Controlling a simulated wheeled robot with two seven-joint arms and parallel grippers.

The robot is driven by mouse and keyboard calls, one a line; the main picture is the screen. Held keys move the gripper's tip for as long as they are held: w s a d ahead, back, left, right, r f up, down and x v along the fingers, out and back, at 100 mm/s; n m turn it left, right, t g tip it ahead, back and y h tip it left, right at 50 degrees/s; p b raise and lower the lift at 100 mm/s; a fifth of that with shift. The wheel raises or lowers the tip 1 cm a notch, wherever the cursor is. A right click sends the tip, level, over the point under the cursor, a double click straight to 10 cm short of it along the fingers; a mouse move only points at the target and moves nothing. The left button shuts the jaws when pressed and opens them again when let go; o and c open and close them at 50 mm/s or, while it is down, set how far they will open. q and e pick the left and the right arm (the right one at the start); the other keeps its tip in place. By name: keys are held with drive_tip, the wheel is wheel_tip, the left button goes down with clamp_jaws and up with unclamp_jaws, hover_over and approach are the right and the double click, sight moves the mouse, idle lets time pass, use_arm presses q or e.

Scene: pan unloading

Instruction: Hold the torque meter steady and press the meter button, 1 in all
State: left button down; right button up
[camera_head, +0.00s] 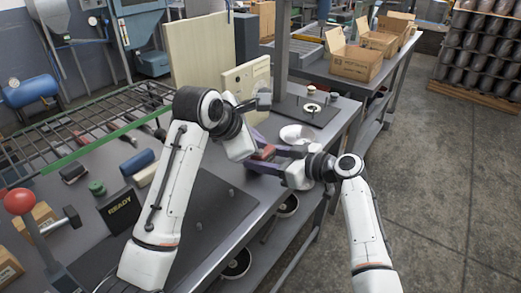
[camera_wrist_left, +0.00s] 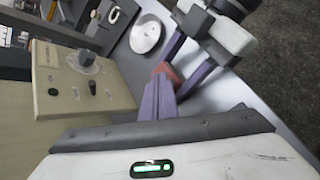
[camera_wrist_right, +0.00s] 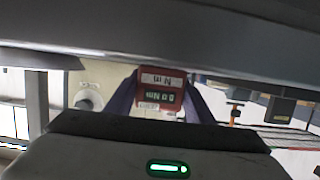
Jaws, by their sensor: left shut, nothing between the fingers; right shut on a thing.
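The torque meter (camera_wrist_right: 160,92) is a small red box with a green-digit display marked in Nm, upside down in the right wrist view. My right gripper (camera_wrist_right: 165,88) is shut on it, with one purple finger on each side. In the head view the red meter (camera_head: 263,152) is partly hidden between the arms over the bench edge. My left gripper (camera_wrist_left: 160,88) is shut and empty, its purple fingertips close to the red meter (camera_wrist_left: 166,70). I cannot tell whether they touch it. I cannot make out the meter button.
A cream panel (camera_head: 238,80) with a knob stands behind the grippers. A white round dish (camera_head: 296,133) sits on the bench beside them. A READY box (camera_head: 121,211), a red ball knob (camera_head: 19,201) and tools lie at the left.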

use_arm(q)
drive_tip(key=shift+r, duration=0.5)
drive_tip(key=shift+r, duration=0.1)
wheel_tip(320, 180, up, 5)
drive_tip(key=shift+f, duration=0.1)
idle(0.3)
idle(0.5)
use_arm(e)
drive_tip(key=o, duration=1.3)
